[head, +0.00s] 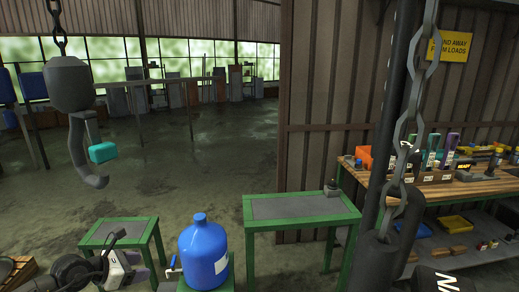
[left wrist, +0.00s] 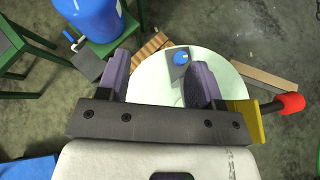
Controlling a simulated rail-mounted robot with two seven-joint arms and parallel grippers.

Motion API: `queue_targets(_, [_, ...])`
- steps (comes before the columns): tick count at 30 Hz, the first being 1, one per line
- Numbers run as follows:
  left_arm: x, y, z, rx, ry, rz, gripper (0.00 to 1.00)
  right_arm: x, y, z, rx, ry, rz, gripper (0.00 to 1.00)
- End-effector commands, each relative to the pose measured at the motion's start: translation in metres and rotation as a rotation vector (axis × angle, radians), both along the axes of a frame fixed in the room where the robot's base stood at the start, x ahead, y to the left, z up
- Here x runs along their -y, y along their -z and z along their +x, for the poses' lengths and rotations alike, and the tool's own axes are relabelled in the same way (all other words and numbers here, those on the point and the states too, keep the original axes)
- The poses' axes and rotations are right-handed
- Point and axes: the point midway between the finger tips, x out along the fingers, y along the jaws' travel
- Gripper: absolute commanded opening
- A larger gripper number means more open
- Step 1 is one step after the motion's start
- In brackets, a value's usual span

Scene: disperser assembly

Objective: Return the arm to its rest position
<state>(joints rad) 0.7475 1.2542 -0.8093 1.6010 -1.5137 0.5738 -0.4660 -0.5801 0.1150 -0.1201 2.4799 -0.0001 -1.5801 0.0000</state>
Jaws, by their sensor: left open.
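My left gripper (head: 118,262) is at the lower left of the head view, left of the blue jug (head: 205,254). The jug stands upright on a green stand, with a small blue and white piece (head: 173,266) at its left. In the left wrist view, my left gripper (left wrist: 160,78) has its two purple fingers apart with nothing held between them. A pale round surface (left wrist: 150,88) lies below the fingers, with a small blue-topped grey piece (left wrist: 180,58) on it. The jug (left wrist: 88,16) shows at the upper left there, apart from the fingers. My right gripper is not in view.
Green tables (head: 300,207) (head: 112,233) stand near the jug. A hook (head: 80,150) hangs on a chain at left. A wooden workbench (head: 450,187) with several items is at right. A red-ended rod (left wrist: 289,103) and yellow piece (left wrist: 246,116) lie right of the fingers.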

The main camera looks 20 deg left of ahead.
Motion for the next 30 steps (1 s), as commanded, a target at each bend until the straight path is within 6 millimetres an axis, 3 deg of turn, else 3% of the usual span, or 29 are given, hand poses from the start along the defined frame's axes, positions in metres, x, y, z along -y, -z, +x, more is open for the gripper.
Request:
queue_targets(6, [0.030, -0.100, 0.022, 0.353, -0.159, -0.508, 0.60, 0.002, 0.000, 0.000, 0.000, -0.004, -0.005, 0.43])
queue_targets(12, [0.040, -0.189, 0.016, 0.610, -0.314, -1.064, 0.60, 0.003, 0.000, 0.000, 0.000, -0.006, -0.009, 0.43])
queue_targets(15, [0.041, -0.215, 0.006, 0.683, -0.411, -1.366, 0.60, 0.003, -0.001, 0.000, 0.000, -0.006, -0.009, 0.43])
queue_targets(17, [0.042, -0.221, 0.000, 0.700, -0.487, -1.545, 0.60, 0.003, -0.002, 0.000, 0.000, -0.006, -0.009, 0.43])
queue_targets(20, [0.047, -0.208, -0.012, 0.676, -0.661, -1.833, 0.60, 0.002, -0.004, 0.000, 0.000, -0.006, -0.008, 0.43])
queue_targets(23, [0.062, -0.171, -0.027, 0.572, -0.911, -2.088, 0.60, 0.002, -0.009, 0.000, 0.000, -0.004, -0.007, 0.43])
queue_targets(26, [0.094, -0.111, -0.053, 0.370, -1.242, -2.257, 0.60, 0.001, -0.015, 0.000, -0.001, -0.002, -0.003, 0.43])
queue_targets(30, [0.148, -0.039, -0.102, 0.024, -1.613, -2.317, 0.60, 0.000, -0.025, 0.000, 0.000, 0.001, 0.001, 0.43])
